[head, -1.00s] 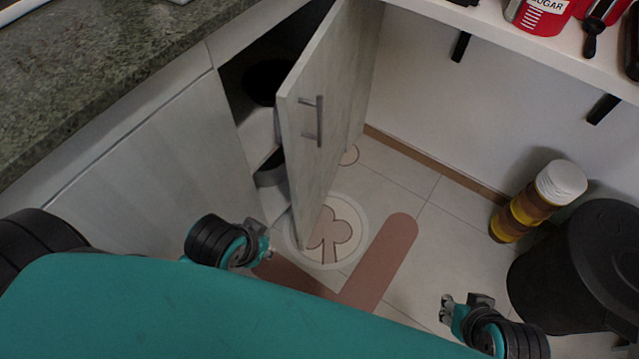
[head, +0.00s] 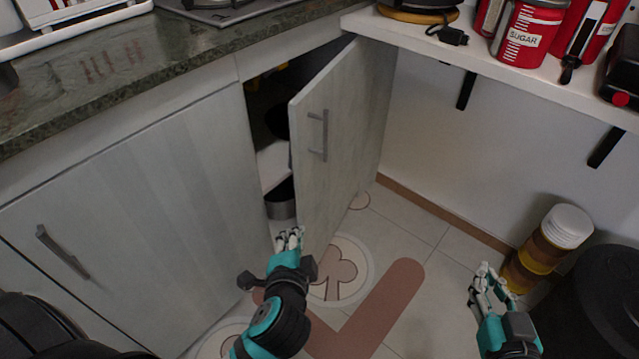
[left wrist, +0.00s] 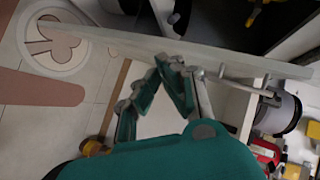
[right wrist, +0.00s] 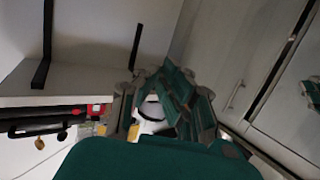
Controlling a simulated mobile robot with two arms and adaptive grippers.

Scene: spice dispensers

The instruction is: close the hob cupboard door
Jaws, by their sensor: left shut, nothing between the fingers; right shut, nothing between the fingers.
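The hob cupboard door (head: 350,140) is a pale wood-grain panel standing ajar in the head view, hinged at its far right edge. Its grey bar handle (head: 318,135) is near the top of the free edge. The door is seen nearly edge-on in the left wrist view (left wrist: 130,42), with the handle (left wrist: 245,85) beyond my fingers. My left gripper (head: 290,238) is shut and empty, near the door's lower free edge; I cannot tell whether it touches. My right gripper (head: 484,282) is shut and empty, away to the right of the door, above the floor.
A pot (head: 281,200) stands inside the dark cupboard opening. A closed cupboard door (head: 130,210) is to the left, under the green stone counter (head: 130,70). A white shelf (head: 560,85) with red tins overhangs the right. A dark bin (head: 595,300) and stacked jars (head: 540,250) stand at the right.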

